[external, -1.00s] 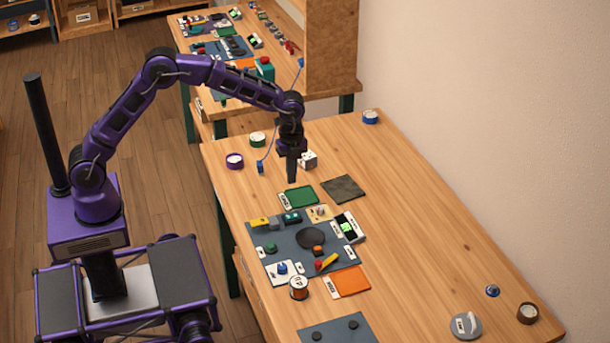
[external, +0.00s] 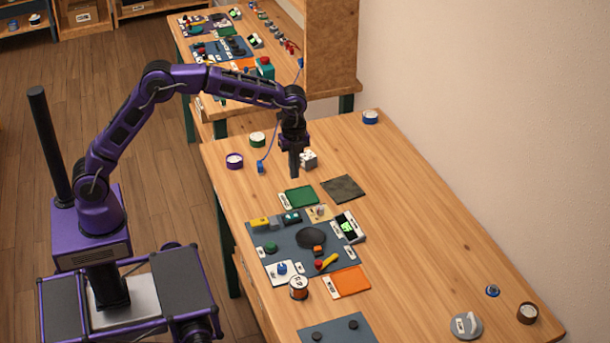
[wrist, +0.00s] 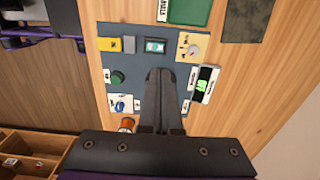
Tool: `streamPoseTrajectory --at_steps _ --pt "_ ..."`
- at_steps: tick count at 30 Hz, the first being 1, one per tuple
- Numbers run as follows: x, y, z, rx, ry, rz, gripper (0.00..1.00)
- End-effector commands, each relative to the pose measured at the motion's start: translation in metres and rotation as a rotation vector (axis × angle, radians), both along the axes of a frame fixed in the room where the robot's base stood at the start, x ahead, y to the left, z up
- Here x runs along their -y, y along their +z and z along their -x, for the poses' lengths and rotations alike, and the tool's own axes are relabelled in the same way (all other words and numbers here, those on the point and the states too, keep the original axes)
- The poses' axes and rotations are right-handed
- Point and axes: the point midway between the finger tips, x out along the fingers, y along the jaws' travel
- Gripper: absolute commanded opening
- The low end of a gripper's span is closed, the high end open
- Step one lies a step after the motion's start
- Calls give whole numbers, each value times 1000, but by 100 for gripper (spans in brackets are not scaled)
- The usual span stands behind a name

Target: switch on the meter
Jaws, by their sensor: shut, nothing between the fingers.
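A small white-and-black device with a lit green display (external: 347,226) sits at the right edge of the dark grey panel (external: 283,242); I take it for the meter. It also shows in the wrist view (wrist: 205,80), with digits too small to read. A beige plate with a round dial (wrist: 191,47) sits at the panel's upper right. My gripper (external: 294,176) is shut and empty, pointing down above the table, beyond the panel. In the wrist view my gripper (wrist: 160,73) covers the panel's middle and hides part of the round black disc there.
The panel also carries a yellow block (wrist: 109,44), a green knob (wrist: 117,77) and a blue knob (wrist: 119,105). A green tray (external: 300,196), a dark mat (external: 343,188) and an orange mat (external: 351,281) lie around it. The table's right side is largely clear.

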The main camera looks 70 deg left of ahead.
Motion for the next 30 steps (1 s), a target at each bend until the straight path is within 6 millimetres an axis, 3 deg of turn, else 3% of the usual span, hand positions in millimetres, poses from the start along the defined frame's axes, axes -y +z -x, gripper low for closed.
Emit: streamPoseTrajectory --at_steps 9,14,30 --pt "0 1 0 0 0 0 0" --pt "0 -11 0 -2 -1 0 0" --pt "0 -116 0 -2 -1 -1 0"
